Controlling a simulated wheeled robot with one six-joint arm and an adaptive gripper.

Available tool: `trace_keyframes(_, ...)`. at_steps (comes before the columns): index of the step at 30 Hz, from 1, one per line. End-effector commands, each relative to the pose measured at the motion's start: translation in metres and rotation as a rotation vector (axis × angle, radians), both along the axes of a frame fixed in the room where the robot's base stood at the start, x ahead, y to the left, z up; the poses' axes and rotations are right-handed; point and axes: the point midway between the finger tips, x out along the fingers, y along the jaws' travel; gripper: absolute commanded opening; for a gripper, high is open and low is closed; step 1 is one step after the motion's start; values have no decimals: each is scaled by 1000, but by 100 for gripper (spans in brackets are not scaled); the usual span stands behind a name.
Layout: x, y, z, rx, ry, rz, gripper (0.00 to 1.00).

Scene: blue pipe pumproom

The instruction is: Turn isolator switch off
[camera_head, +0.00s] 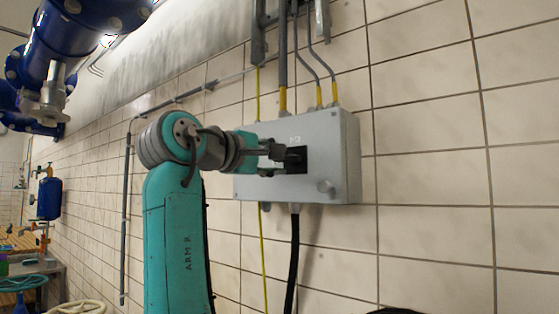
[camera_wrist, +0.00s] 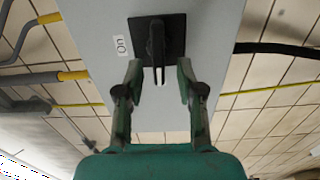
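The isolator switch is a black handle on a square black plate (camera_head: 297,160), set on the front of a grey wall box (camera_head: 330,135). In the wrist view the black handle (camera_wrist: 156,40) stands out from its dark plate, and a white label reading "On" (camera_wrist: 122,46) is left of the plate. My gripper (camera_head: 281,160) is at the switch, in front of the box. In the wrist view its two fingers (camera_wrist: 159,72) are apart, with the handle's near end between the fingertips. A gap shows on each side, so it is not gripped.
Conduits (camera_head: 283,75) enter the box from above, and a black cable (camera_head: 293,260) hangs below. Blue pipes (camera_head: 75,35) hang at upper left. The tiled wall right of the box is clear.

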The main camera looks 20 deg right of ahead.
Motion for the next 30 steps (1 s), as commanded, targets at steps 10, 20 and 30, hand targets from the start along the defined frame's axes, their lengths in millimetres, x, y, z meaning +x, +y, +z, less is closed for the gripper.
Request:
trace_keyframes(10,-40,56,0,1,-1,3,38)
trace_keyframes(20,-59,82,0,-1,-1,1,38)
trace_keyframes(30,-60,83,0,0,0,0,38)
